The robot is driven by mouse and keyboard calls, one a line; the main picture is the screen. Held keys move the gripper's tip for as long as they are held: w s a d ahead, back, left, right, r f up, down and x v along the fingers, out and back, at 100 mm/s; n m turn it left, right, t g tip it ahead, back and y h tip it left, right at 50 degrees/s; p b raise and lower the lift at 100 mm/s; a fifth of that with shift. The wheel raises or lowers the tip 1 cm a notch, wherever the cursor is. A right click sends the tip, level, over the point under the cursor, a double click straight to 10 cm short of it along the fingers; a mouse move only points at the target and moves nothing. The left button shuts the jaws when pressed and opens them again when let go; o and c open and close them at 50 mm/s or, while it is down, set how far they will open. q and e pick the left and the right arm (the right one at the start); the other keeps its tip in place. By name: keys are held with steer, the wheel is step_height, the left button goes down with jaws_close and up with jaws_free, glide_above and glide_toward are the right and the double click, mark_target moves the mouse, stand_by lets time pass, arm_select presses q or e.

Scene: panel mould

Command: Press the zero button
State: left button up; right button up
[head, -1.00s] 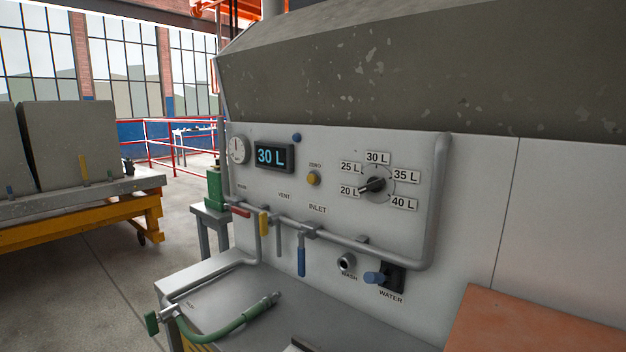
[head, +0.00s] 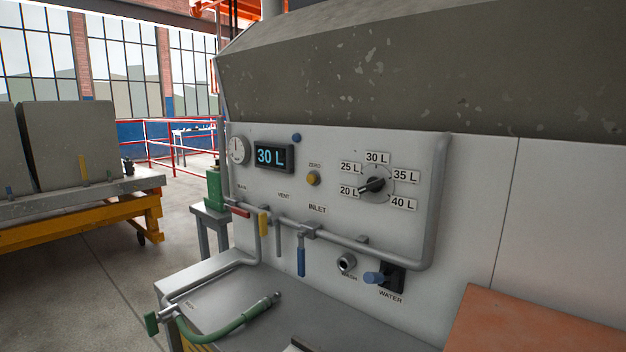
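The zero button (head: 313,179) is a round yellow knob on the white panel (head: 330,225), under a small ZERO label (head: 314,165). It sits to the right of the dark display (head: 274,157), which reads 30 L in blue. To its right is a rotary dial (head: 375,184) with labels from 20 L to 40 L; its pointer is toward the 20 L side. Neither of my grippers shows in the head view, and nothing touches the button.
A grey pipe (head: 350,244) runs across the panel below the button, with red, yellow and blue (head: 301,262) handles. A green hose (head: 235,325) lies on the grey bench (head: 270,298). The space before the button looks clear.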

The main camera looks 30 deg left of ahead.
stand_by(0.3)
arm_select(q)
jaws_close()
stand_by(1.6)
